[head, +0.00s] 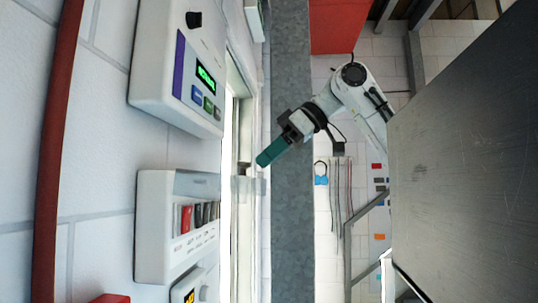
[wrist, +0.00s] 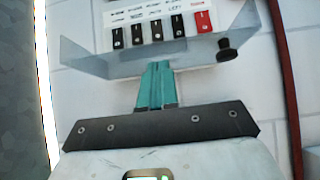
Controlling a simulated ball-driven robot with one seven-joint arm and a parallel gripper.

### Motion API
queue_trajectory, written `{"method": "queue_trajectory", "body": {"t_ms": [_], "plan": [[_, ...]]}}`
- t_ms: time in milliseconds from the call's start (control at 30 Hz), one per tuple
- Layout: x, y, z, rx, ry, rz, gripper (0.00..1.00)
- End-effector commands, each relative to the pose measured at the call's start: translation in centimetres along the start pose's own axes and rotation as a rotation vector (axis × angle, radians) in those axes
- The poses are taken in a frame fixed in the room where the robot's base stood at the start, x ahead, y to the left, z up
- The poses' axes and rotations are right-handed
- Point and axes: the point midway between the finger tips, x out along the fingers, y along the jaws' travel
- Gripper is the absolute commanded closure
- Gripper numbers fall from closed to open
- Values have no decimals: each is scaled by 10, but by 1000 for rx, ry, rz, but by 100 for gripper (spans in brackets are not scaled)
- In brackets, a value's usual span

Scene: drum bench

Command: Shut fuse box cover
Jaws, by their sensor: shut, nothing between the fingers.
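The fuse box (head: 153,228) is a white wall box with red, grey and black switches in its open front; its switch row (wrist: 160,28) shows in the wrist view. Its clear cover (head: 249,187) stands open, out from the box, in the head view. In the wrist view the see-through cover (wrist: 88,58) spreads below and beside the switches, with a black knob (wrist: 228,48) at its right. My gripper (head: 261,162) has teal fingers, pressed together and empty, close by the cover. The fingertips (wrist: 157,66) overlap the cover's lower edge in the wrist view; I cannot tell whether they touch.
A white box with a green display (head: 205,78) and buttons is mounted above the fuse box in the head view. A red pipe (head: 55,130) runs along the wall. A large grey panel (head: 465,150) fills the right.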

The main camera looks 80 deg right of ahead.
Motion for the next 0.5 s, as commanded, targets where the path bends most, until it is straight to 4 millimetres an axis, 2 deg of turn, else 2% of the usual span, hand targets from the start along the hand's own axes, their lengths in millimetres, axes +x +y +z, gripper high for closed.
{"method": "queue_trajectory", "body": {"t_ms": [500], "plan": [[4,0,6,0,37,-1,100]]}}
